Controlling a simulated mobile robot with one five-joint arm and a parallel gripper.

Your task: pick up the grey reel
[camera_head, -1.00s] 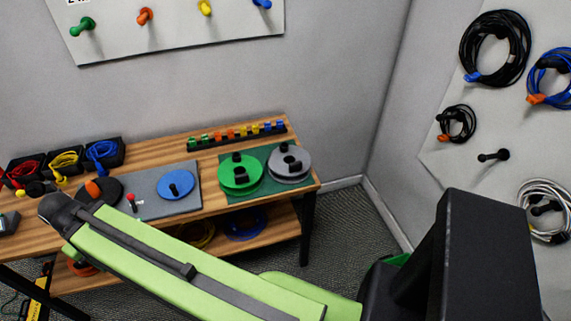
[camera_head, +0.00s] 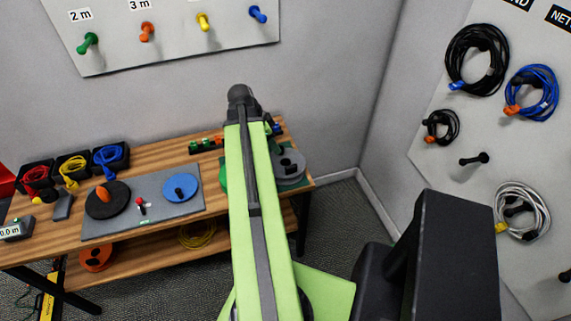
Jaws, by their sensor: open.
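The grey reel (camera_head: 291,166) lies on a green mat (camera_head: 296,184) at the right end of the wooden bench. It has a dark hub, and my arm covers its left part. The green reel (camera_head: 223,178) beside it is mostly hidden behind my arm. My green arm reaches up across the middle of the view, its dark end in front of the back wall and bench. My gripper's jaws are not visible; the arm's end hides them.
A grey panel (camera_head: 120,221) on the bench holds a blue disc (camera_head: 181,187) and a black disc (camera_head: 107,200). Black bins of cable (camera_head: 110,158) stand at the left. A rack of coloured pieces (camera_head: 207,145) runs along the back edge. Coiled cables (camera_head: 476,60) hang on the right wall.

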